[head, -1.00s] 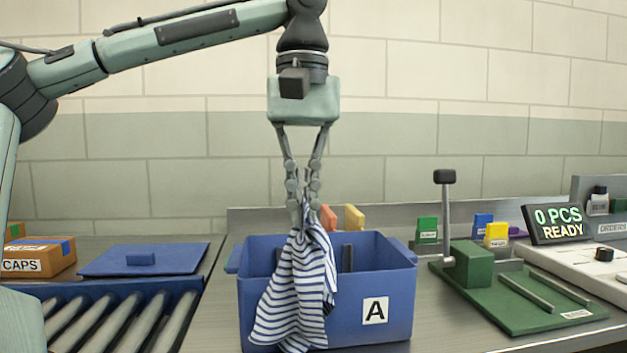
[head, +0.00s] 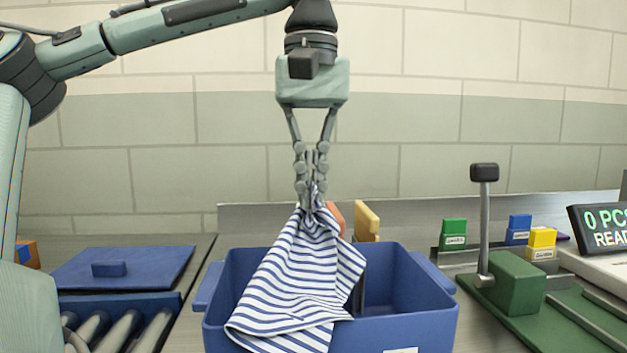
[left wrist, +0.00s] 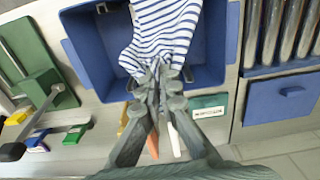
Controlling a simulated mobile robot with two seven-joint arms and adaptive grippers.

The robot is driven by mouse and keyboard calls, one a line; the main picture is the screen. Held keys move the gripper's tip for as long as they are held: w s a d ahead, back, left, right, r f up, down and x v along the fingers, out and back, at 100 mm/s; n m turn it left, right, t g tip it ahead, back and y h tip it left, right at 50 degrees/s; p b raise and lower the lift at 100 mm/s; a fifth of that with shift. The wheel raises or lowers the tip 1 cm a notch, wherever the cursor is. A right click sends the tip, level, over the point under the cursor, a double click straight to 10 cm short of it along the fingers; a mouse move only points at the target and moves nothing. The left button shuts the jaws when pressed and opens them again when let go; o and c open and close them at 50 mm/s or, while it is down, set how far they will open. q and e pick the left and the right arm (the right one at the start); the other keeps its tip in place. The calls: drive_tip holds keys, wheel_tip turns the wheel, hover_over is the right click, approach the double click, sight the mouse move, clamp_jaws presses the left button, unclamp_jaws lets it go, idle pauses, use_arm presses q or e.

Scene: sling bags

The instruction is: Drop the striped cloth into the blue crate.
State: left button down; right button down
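The striped cloth (head: 300,275), white with blue stripes, hangs bunched at its top from my left gripper (head: 312,200). The fingers are shut on it. The blue crate (head: 420,330) stands on the bench below, and the gripper is above its back part. In the head view the cloth's lower end spreads in front of the crate's left and front walls; I cannot tell whether it touches the rim. In the left wrist view the cloth (left wrist: 165,30) lies across the crate's opening, with the crate (left wrist: 95,50) around it and the gripper (left wrist: 160,80) at its bunched end. My right gripper is not in view.
A blue lid (head: 125,268) lies left of the crate above a roller conveyor (head: 115,330). A green press with an upright lever (head: 485,215) stands to the right. Orange (head: 336,217) and yellow (head: 367,220) pieces stand behind the crate. A display (head: 605,228) is at far right.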

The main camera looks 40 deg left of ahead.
use_arm(q)
drive_tip(key=shift+f, duration=2.95)
drive_tip(key=shift+c, duration=2)
unclamp_jaws()
drive_tip(key=shift+r, duration=0.1)
drive_tip(key=shift+r, duration=2.7)
wheel_tip(320, 180, up, 12)
drive_tip(key=shift+f, duration=0.1)
